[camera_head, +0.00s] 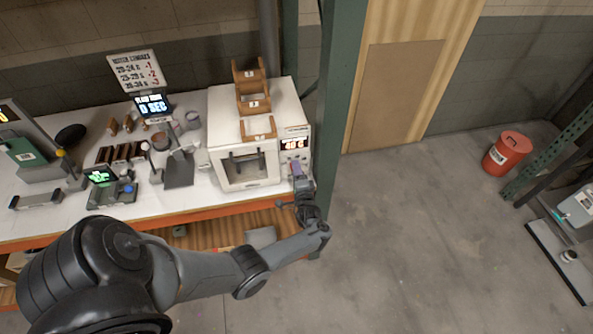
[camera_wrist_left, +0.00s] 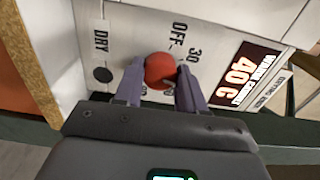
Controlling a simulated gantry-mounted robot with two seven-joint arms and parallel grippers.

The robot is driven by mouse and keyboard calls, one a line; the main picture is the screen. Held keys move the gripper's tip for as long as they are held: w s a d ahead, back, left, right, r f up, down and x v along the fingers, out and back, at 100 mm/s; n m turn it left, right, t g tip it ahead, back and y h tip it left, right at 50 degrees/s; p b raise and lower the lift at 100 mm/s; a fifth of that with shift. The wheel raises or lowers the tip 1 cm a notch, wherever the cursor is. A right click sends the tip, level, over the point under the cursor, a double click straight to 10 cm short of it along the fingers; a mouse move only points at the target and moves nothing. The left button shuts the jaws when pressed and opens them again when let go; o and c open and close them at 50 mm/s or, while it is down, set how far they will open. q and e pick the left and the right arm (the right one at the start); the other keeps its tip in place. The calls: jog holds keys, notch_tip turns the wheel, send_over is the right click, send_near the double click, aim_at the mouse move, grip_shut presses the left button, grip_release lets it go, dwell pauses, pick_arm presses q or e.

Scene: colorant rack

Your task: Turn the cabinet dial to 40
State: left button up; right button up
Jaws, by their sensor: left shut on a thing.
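The white warming cabinet (camera_head: 222,133) stands at the right end of the workbench, with its control panel on the right of its front. In the left wrist view its red round dial (camera_wrist_left: 159,68) sits between my two finger pads. My left gripper (camera_wrist_left: 160,75) is shut on the dial; it also shows at the panel in the head view (camera_head: 297,172). The lit display (camera_wrist_left: 245,74) reads 40 C in red. My right gripper is not in view.
Wooden racks (camera_head: 251,85) stand on top of the cabinet. A green post (camera_head: 341,90) rises close to the right of the cabinet and my gripper. Scales, cups and a sign fill the bench to the left. The floor at right is open, with a red bucket (camera_head: 508,152) farther back.

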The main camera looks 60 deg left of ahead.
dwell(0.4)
pick_arm(q)
jog(key=o, duration=1.1)
jog(key=shift+c, duration=0.2)
jog(key=shift+s+d, duration=0.15)
jog(key=shift+d, duration=0.3)
jog(key=v, duration=0.9)
jog(key=shift+s+d+p, duration=0.2)
jog(key=shift+d+p, duration=0.1)
jog(key=shift+d, duration=0.05)
